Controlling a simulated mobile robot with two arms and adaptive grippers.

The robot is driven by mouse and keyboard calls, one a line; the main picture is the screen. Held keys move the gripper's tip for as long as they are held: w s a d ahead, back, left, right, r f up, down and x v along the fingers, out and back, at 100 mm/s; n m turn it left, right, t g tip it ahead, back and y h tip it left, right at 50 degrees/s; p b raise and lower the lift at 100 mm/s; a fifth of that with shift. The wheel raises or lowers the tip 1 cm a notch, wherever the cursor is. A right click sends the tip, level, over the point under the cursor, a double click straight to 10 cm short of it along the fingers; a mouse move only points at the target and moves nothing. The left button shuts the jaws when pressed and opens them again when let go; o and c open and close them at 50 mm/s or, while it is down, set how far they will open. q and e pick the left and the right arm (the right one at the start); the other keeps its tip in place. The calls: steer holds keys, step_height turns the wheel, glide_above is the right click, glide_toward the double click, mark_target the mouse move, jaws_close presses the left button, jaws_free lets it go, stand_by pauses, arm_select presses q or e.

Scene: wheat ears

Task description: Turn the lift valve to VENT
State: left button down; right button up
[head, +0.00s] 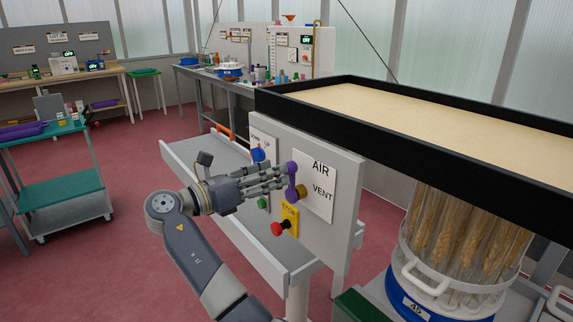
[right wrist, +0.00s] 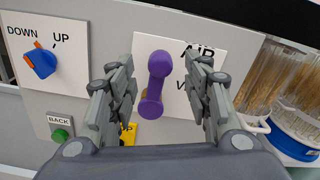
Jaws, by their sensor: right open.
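The purple valve handle (head: 292,176) is on the grey panel, beside a white plate (head: 317,184) marked AIR above and VENT below. The handle stands nearly upright, with its upper end near the height of AIR. It also shows in the right wrist view (right wrist: 157,82). My right gripper (head: 284,176) is open at the handle. In the right wrist view its fingers (right wrist: 162,72) are on either side of the handle, with gaps showing on both sides. My left gripper is not in view.
A blue DOWN/UP knob (right wrist: 40,62) and green BACK button (right wrist: 60,135) are left of the handle. A red STOP button (head: 278,229) is below it. A black-rimmed sand tray (head: 420,110) overhangs the panel. A clear drum of wheat ears (head: 460,240) stands right.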

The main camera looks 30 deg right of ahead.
mark_target(289, 168)
steer(key=d, duration=0.4)
steer(key=d+p, duration=0.1)
steer(key=shift+w+d, duration=0.25)
steer(key=shift+d, duration=0.15)
jaws_close()
